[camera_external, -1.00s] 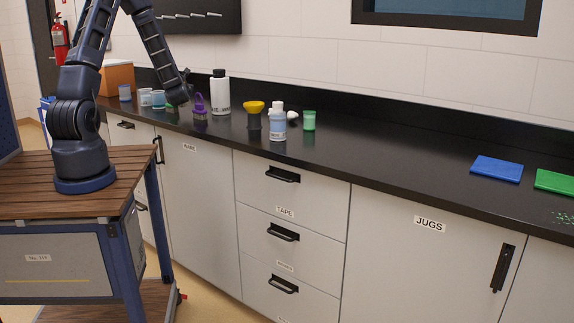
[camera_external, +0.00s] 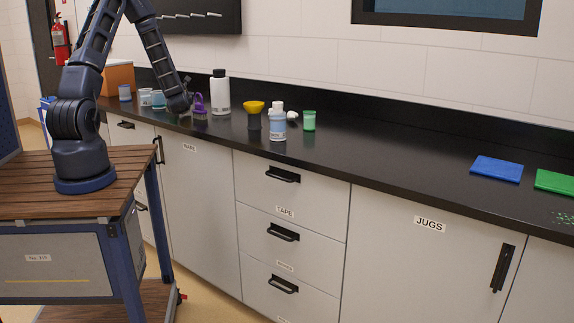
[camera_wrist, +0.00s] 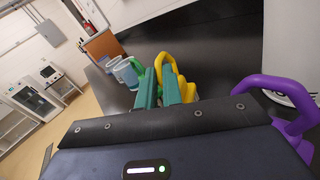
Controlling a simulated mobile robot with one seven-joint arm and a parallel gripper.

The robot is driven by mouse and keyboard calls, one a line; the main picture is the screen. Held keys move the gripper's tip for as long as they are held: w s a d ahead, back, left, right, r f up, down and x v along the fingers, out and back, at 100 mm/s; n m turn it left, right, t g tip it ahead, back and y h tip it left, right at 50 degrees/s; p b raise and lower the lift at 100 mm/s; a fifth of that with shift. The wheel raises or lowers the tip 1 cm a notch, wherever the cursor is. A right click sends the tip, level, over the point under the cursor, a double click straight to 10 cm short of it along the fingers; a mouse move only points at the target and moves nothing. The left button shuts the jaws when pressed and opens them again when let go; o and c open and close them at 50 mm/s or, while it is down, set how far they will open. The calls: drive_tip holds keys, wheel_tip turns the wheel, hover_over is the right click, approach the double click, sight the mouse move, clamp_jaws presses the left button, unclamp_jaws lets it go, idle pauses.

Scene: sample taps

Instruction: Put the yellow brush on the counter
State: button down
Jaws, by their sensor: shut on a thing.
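The yellow brush (camera_wrist: 187,93) shows in the wrist view as a looped yellow handle at the fingertips. My gripper (camera_wrist: 162,88) has its teal fingers shut on it. The lower part of the brush is hidden, so I cannot tell whether it touches the counter. In the external view my gripper (camera_external: 182,108) is low over the left end of the black counter (camera_external: 400,150), and the brush is hidden there.
A purple brush (camera_external: 200,107) stands just right of my gripper; its handle (camera_wrist: 272,88) is close in the wrist view. A green handle (camera_wrist: 138,67) and cups (camera_wrist: 124,73) are left of the fingers. A white bottle (camera_external: 220,93) stands behind. The counter's middle right is clear.

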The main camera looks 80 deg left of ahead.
drive_tip(key=shift+f, duration=0.55)
drive_tip(key=c, duration=1.5)
unclamp_jaws()
drive_tip(key=shift+w+d, duration=0.2)
drive_tip(key=shift+d, duration=1.65)
drive_tip(key=shift+w+d, duration=0.2)
drive_tip(key=shift+d, duration=1.65)
